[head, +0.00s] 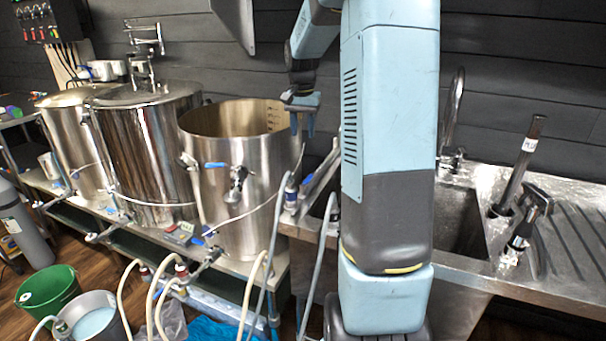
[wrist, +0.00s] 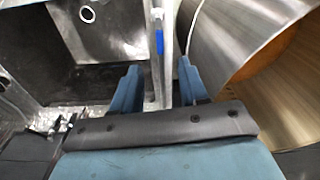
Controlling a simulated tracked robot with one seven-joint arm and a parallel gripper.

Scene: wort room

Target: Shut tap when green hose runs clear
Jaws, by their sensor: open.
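My gripper (head: 304,120) is open and empty above the right rim of the open steel kettle (head: 262,215). In the wrist view its two blue fingers (wrist: 158,82) are apart. Beyond them a blue lever (wrist: 159,42) stands on a narrow rail between sink and kettle; it appears clear of both fingers. Blue-handled taps show on the kettle front (head: 215,164) and lower down (head: 210,232). Cream hoses (head: 126,290) and grey hoses (head: 272,250) hang below. I cannot make out a green hose or the flow in any hose.
A steel sink (head: 460,225) with upright fittings (head: 520,165) lies at the right; its basin also fills the wrist view's left (wrist: 85,50). Two lidded kettles (head: 148,140) stand left. A green bucket (head: 48,290) and a grey bucket (head: 92,318) holding pale liquid stand on the floor.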

